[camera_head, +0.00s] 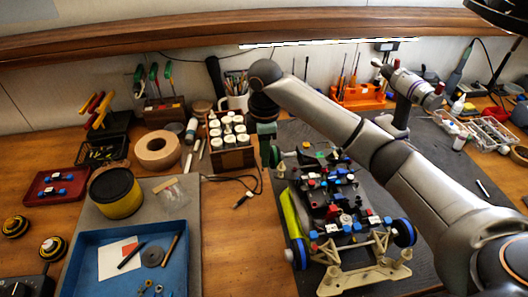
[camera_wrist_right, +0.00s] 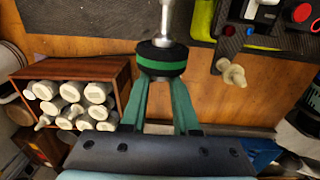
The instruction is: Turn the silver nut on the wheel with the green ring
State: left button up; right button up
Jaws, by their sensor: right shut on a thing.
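The black wheel with the green ring (camera_wrist_right: 162,60) is just beyond my right gripper in the right wrist view, on a silver axle (camera_wrist_right: 166,22). My right gripper (camera_wrist_right: 162,84) has two green fingers that narrow towards the wheel, within its width. Their tips and the silver nut are hidden at the wheel. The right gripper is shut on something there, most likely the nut. In the head view this gripper (camera_head: 267,136) points down at the back left corner of the racecar (camera_head: 335,205). My left gripper is not in view.
A wooden rack of white-capped bottles (camera_head: 231,155) stands close to the left of my right gripper. It also shows in the right wrist view (camera_wrist_right: 112,72). A blue tray (camera_head: 82,255) and yellow tin (camera_head: 119,199) are further left. An orange tool holder (camera_head: 358,96) stands behind the car.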

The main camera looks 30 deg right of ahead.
grip_shut()
jog(key=shift+w, duration=0.1)
jog(key=shift+w+g, duration=0.1)
jog(key=shift+g, duration=0.6)
jog(key=shift+w+d+g+y, duration=0.15)
jog(key=shift+g+y, duration=0.35)
jog(key=shift+g, duration=0.7)
jog(key=shift+w+f+g, duration=0.1)
jog(key=shift+w+g, duration=0.1)
jog(key=shift+g, duration=0.6)
jog(key=o, duration=0.9)
grip_release()
